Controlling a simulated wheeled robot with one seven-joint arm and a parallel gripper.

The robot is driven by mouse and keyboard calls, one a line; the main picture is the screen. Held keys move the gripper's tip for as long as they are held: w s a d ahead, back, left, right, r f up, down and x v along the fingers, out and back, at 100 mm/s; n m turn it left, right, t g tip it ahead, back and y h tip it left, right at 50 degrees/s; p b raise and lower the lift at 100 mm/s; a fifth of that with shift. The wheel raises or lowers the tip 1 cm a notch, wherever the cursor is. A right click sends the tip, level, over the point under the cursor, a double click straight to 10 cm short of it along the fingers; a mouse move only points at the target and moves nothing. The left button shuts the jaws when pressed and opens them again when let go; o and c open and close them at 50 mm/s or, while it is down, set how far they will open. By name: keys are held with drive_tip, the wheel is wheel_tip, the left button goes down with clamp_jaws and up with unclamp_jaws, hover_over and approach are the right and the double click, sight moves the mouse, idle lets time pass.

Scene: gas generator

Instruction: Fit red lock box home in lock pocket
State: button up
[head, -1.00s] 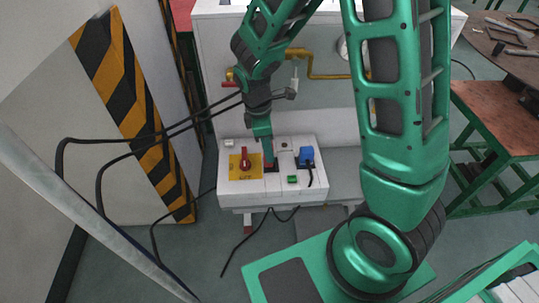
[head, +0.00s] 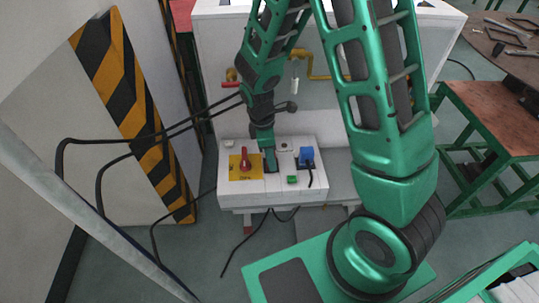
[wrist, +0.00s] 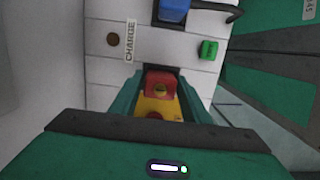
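The red lock box (wrist: 160,82) shows in the wrist view between the fingertips of my gripper (wrist: 160,92). The fingers appear closed against its two sides. In the head view my gripper (head: 270,158) points down at the white panel, just right of the yellow plate (head: 236,172). The fingers hide the red box there. The lock pocket is the dark spot at the fingertips, mostly covered, so I cannot tell how deep the box sits. A red switch handle (head: 244,160) stands on the yellow plate.
A blue connector (head: 306,155) with a black cable and a green button (head: 292,179) sit right of my gripper on the white panel (head: 262,190). A CHARGE label (wrist: 130,41) shows in the wrist view. Black cables hang at the left, near a striped board (head: 130,90).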

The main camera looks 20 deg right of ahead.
sight(265, 165)
drive_tip(key=shift+o, duration=0.5)
drive_tip(key=shift+r, duration=0.1)
wheel_tip(265, 165, up, 12)
drive_tip(key=a, duration=0.1)
drive_tip(key=shift+w+a, duration=0.3)
drive_tip(key=shift+a, duration=0.05)
